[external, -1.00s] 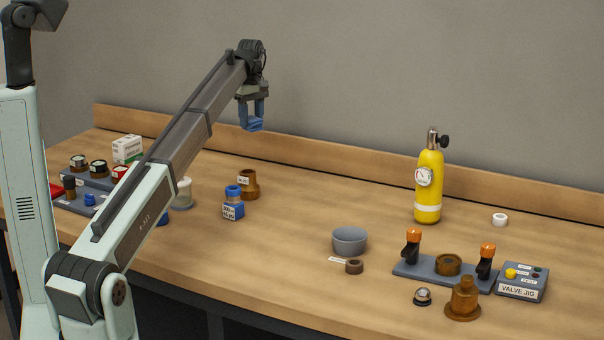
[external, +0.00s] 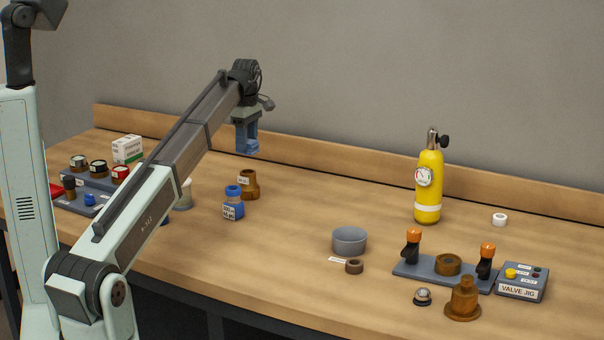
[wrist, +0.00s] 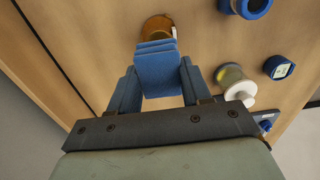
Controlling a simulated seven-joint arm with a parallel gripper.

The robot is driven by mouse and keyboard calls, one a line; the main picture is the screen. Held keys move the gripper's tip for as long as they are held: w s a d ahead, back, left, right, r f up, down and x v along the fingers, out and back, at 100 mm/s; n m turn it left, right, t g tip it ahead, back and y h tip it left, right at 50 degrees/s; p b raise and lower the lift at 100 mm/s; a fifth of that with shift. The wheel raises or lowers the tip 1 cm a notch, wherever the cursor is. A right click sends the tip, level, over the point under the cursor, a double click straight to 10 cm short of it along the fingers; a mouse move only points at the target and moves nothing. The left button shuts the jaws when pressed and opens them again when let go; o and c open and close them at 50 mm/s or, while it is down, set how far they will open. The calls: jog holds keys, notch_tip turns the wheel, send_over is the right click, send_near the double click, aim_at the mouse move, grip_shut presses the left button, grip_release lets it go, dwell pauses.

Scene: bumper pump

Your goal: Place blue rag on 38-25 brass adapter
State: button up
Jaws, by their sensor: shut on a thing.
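My gripper (external: 246,139) is shut on the folded blue rag (wrist: 158,72), which shows as layered blue cloth between the two blue fingers in the wrist view. In the external view the rag (external: 248,153) hangs at the fingertips above the table. The brass adapter (external: 249,187) stands upright on the table below the gripper, with a white label too small to read. In the wrist view the adapter (wrist: 157,25) lies just beyond the rag, its near part hidden by it. Rag and adapter look apart in the external view.
A pale-lidded jar (external: 185,196) is partly behind my arm. A grey bowl (external: 349,240), a yellow cylinder (external: 428,188) and the valve jig (external: 521,283) stand farther right. Table between is clear.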

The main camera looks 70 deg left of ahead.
jog(key=shift+f, duration=2.9)
jog(key=shift+f, duration=0.1)
jog(key=o, duration=1)
notch_tip(320, 180, up, 12)
jog(key=shift+r, duration=0.15)
